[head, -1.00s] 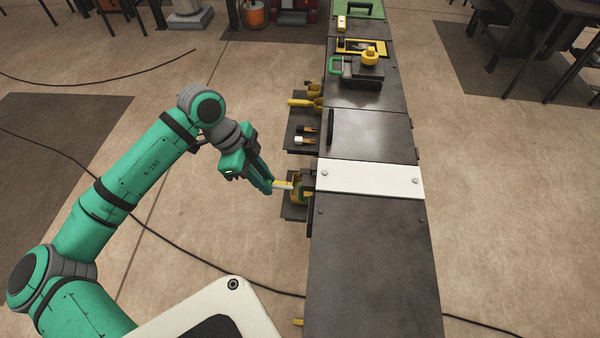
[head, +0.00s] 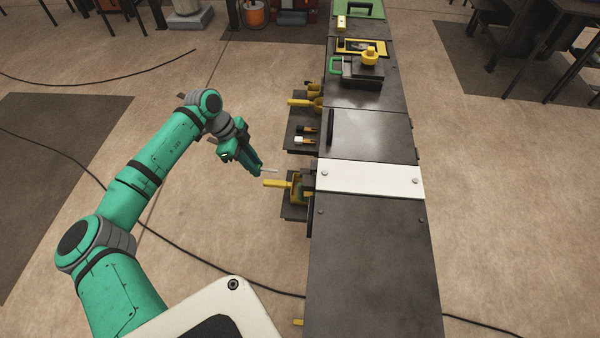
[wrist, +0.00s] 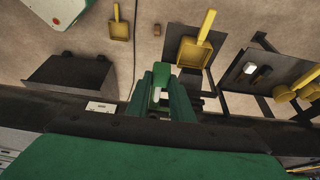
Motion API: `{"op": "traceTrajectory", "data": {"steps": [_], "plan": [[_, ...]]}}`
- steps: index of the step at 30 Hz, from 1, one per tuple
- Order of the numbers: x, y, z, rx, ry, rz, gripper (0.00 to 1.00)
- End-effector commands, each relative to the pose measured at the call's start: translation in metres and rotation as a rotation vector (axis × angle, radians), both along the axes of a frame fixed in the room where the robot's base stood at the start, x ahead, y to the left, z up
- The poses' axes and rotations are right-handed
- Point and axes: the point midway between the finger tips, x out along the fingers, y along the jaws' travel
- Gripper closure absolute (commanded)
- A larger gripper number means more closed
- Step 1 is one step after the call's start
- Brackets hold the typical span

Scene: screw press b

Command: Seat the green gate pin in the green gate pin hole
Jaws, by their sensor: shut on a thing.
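My gripper (head: 257,168) is in the air left of the long dark bench, near a side shelf. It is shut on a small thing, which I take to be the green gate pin. In the head view a pale, thin shaft (head: 269,170) sticks out to the right from the fingertips. In the wrist view the pin (wrist: 161,76) shows green with a pale part between the fingers (wrist: 170,98). The fingers hide part of it. The pin is apart from the bench. I cannot make out the green gate pin hole in either view.
A yellow scoop (head: 277,183) lies on the near side shelf, its handle pointing left, just below my gripper. More side shelves hold yellow tools (head: 303,102) and small pieces (head: 302,140). Floor at left is open.

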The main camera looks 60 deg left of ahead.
Motion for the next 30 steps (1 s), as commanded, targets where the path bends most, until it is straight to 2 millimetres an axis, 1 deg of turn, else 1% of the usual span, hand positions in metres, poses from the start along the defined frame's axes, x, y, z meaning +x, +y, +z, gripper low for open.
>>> {"op": "traceTrajectory", "data": {"steps": [14, 30], "plan": [[0.003, -0.001, -0.001, 0.0, 0.0, -0.001, 1.0], [0.037, -0.03, -0.001, 0.001, 0.0, -0.002, 1.0]]}}
